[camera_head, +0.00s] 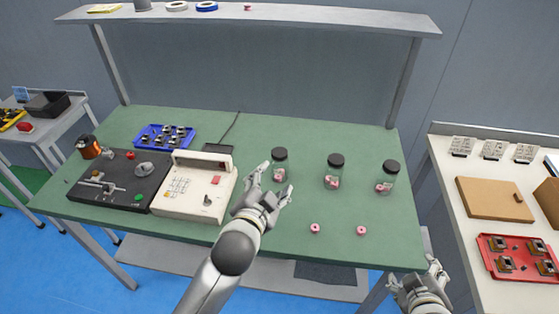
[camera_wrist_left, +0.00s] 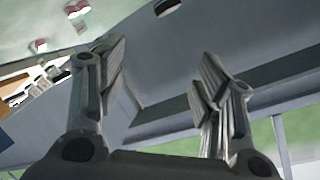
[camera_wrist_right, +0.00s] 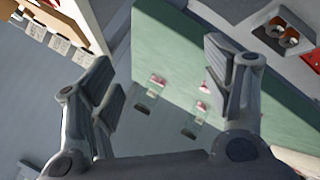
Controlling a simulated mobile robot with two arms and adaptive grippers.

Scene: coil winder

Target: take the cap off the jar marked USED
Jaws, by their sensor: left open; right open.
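Three clear jars with black caps stand upright on the green table: a left jar (camera_head: 280,172), a middle jar (camera_head: 333,177) and a right jar (camera_head: 385,183). Each holds small pinkish pieces. I cannot read a mark on any of them, so I cannot tell which is USED. All three caps are on. My left gripper (camera_head: 277,180) is open in front of the left jar, its fingers overlapping it in the head view; I cannot tell if they touch. My right gripper (camera_head: 416,273) is open and empty by the table's front right corner.
Two small pink rings (camera_head: 315,228) (camera_head: 361,230) lie in front of the jars. A beige control box (camera_head: 195,186) and a black machine (camera_head: 122,177) stand to the left, with a blue tray (camera_head: 165,136) behind. A white side table (camera_head: 470,230) is at right.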

